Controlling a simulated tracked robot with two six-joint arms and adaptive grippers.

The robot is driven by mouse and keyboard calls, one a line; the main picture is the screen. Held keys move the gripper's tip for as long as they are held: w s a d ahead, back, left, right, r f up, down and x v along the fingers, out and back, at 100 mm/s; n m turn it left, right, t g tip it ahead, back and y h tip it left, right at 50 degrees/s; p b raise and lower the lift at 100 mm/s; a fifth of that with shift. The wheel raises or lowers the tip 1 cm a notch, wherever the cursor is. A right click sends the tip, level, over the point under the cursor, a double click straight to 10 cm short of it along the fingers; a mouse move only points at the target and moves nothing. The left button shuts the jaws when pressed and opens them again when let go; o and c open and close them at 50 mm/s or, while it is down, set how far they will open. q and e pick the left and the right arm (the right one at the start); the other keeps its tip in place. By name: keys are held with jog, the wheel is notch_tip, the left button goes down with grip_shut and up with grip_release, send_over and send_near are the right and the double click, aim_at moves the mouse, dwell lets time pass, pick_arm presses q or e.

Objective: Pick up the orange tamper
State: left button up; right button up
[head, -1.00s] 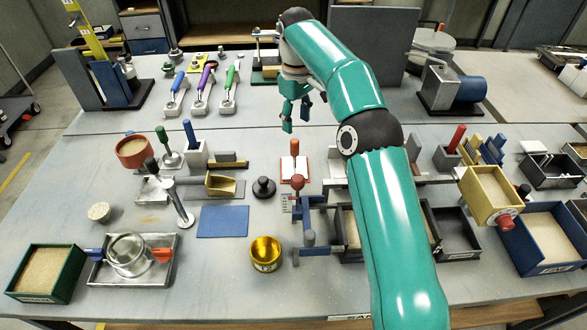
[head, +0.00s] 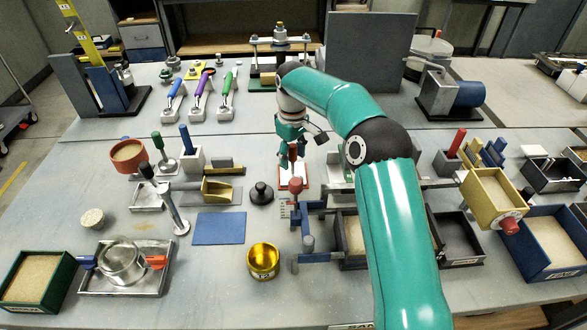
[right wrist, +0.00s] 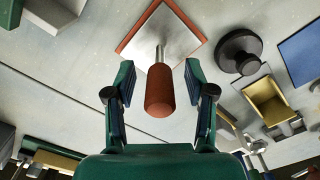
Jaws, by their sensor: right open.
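The orange tamper shows in the right wrist view as an upright orange-brown handle (right wrist: 159,90) on a thin metal rod over a square plate with an orange rim (right wrist: 192,18). In the head view its base plate (head: 294,178) lies on the table just below my right gripper. My right gripper (head: 291,150) hangs over the tamper. In the right wrist view its open fingers (right wrist: 158,88) stand on both sides of the handle, with visible gaps; no contact shows. In the head view the gripper partly hides the handle. My left gripper is not in view.
A black round knob-shaped weight (head: 261,193) stands left of the tamper. A yellow scoop (head: 218,190) and a blue mat (head: 219,228) lie farther left. A gold cup (head: 263,260) stands nearer the front edge.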

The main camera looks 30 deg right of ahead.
grip_shut()
jog(key=shift+r, duration=0.1)
jog(key=shift+r, duration=0.15)
jog(key=shift+r, duration=0.6)
notch_tip(320, 180, up, 8)
jog(key=shift+w+f+p, duration=0.1)
jog(key=shift+f+p, duration=0.15)
jog(key=shift+p, duration=0.8)
notch_tip(320, 180, up, 11)
jog(key=p, duration=0.7)
